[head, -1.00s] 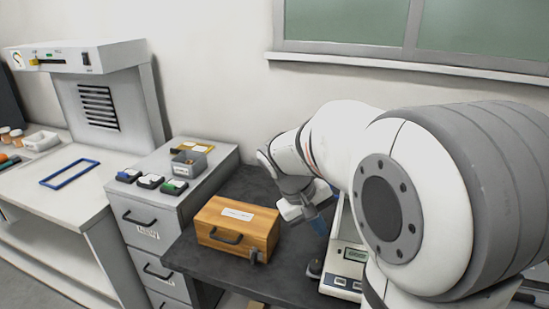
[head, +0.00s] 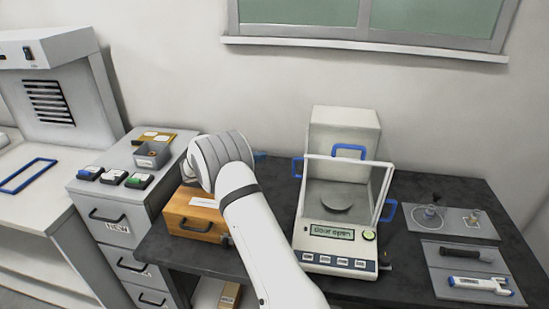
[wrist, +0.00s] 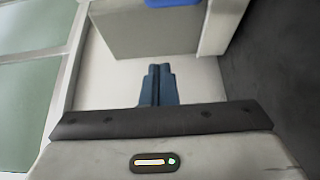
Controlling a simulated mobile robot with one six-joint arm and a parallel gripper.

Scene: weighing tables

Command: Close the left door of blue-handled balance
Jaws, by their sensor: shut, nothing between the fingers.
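The blue-handled balance (head: 328,250) stands on the dark table in the head view, its display reading "door open". Its left blue handle (head: 297,168) sits farther back than its right blue handle (head: 390,212); another blue handle (head: 349,152) is at the top. The clear left pane itself is hard to make out. My gripper (wrist: 157,85) is shut and empty in the wrist view, with a pale housing and a blue piece at the top of that picture. In the head view my arm mostly hides it, left of the balance; I see no contact.
A wooden box (head: 190,222) sits left of the balance, partly behind my arm. Grey trays with glassware (head: 440,224) and a pipette (head: 478,284) lie to the right. A drawer cabinet (head: 105,212) stands at the left, and the wall is close behind.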

